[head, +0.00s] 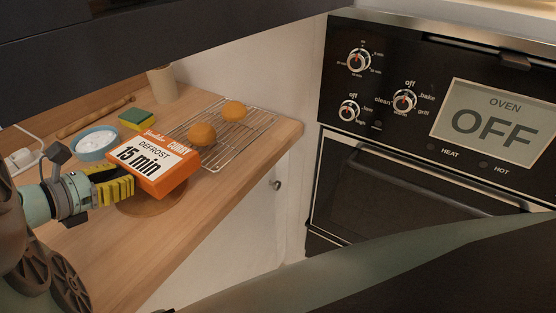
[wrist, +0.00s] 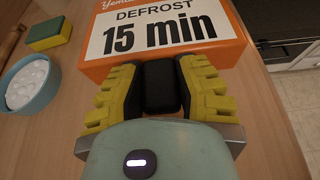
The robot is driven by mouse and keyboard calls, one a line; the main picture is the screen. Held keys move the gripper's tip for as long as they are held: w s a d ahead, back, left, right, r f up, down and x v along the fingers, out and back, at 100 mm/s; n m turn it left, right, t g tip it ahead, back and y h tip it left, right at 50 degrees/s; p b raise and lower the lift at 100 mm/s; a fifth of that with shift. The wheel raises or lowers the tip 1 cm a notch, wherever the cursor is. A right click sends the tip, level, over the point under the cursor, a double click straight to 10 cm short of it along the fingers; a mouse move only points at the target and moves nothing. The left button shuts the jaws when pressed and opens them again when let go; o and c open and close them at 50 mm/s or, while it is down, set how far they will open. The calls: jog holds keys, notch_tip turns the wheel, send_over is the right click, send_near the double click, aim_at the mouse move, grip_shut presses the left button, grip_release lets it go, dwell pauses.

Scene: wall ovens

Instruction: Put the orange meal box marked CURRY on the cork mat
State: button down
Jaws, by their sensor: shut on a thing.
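The orange meal box (head: 160,165) has a white label reading CURRY, DEFROST and 15 min. It is in front of my gripper (head: 128,186), with its label face tilted toward the head camera. In the wrist view, the yellow fingers of my gripper (wrist: 160,85) are shut on a dark block at the near side of the box (wrist: 165,30). A round brown mat (head: 150,208), which looks like the cork mat, shows partly under the box on the counter. The box hides most of it, and I cannot tell whether they touch.
A wire rack (head: 240,135) with two orange-brown round items stands to the right of the box. A blue bowl (head: 95,150), a yellow-green sponge (head: 136,119) and a rolling pin (head: 95,118) lie behind. The oven (head: 430,130) reads OFF. The front counter is clear.

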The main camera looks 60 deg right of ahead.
aim_at(129, 202)
jog(key=shift+w+d, duration=0.1)
jog(key=shift+w, duration=0.2)
notch_tip(129, 202, down, 3)
jog(key=shift+s+f+p, duration=0.1)
jog(key=shift+p, duration=0.35)
jog(key=shift+f, duration=0.15)
jog(key=shift+f, duration=0.15)
jog(key=c, duration=0.8)
grip_release()
jog(key=shift+o, duration=0.2)
jog(key=b+v, duration=0.3)
jog(key=v, duration=0.8)
jog(key=shift+a+r, duration=0.35)
jog(key=shift+a, duration=0.2)
